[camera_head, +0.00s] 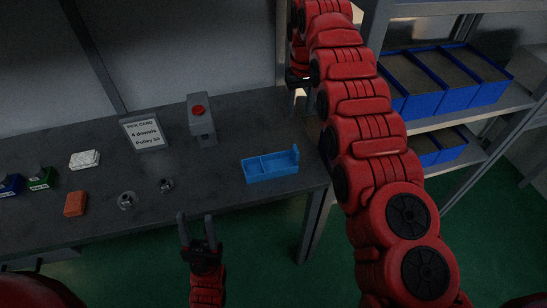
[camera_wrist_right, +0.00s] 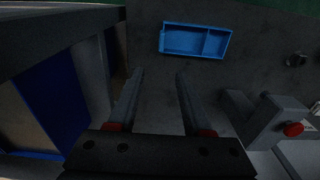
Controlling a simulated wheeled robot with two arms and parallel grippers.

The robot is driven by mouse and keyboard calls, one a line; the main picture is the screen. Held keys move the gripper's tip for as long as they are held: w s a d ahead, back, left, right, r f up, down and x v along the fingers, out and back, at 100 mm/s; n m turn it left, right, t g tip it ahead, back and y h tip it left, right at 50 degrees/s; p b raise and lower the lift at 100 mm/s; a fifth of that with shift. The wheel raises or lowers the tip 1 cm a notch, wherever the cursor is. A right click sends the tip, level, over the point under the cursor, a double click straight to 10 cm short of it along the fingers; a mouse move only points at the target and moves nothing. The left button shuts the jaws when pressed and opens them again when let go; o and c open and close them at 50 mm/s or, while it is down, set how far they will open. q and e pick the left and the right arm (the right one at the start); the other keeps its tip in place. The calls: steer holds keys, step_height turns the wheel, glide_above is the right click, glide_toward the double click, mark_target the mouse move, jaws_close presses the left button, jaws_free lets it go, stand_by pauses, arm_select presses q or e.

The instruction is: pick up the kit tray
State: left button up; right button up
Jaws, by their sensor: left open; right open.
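The kit tray is a small blue tray (camera_head: 268,168) with a divider and a raised tab at one end, lying on the dark bench near its right front corner. It looks empty. It also shows in the right wrist view (camera_wrist_right: 195,41), beyond my fingertips. My right gripper (camera_head: 300,108) is at the bench's back right, behind the tray and apart from it. Its fingers (camera_wrist_right: 159,75) are open and empty. My left gripper (camera_head: 196,218) is open and empty in front of the bench's front edge, left of the tray.
A grey press with a red button (camera_head: 203,122) stands left of my right gripper. A pick card (camera_head: 143,133), two metal parts (camera_head: 126,200), an orange block (camera_head: 75,204), a white block (camera_head: 84,159) and small boxes (camera_head: 41,178) lie further left. A shelf with blue bins (camera_head: 425,103) stands right.

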steer(key=b, duration=0.5)
glide_above(296, 148)
step_height(296, 148, down, 5)
steer(key=f, duration=0.6)
steer(key=shift+s+p, duration=0.2)
steer(key=shift+p, duration=0.15)
step_height(296, 148, down, 5)
steer(key=shift+w+r+p, duration=0.1)
steer(key=shift+w+p, duration=0.05)
steer(key=shift+p, duration=1.1)
steer(key=shift+f, duration=0.4)
jaws_close()
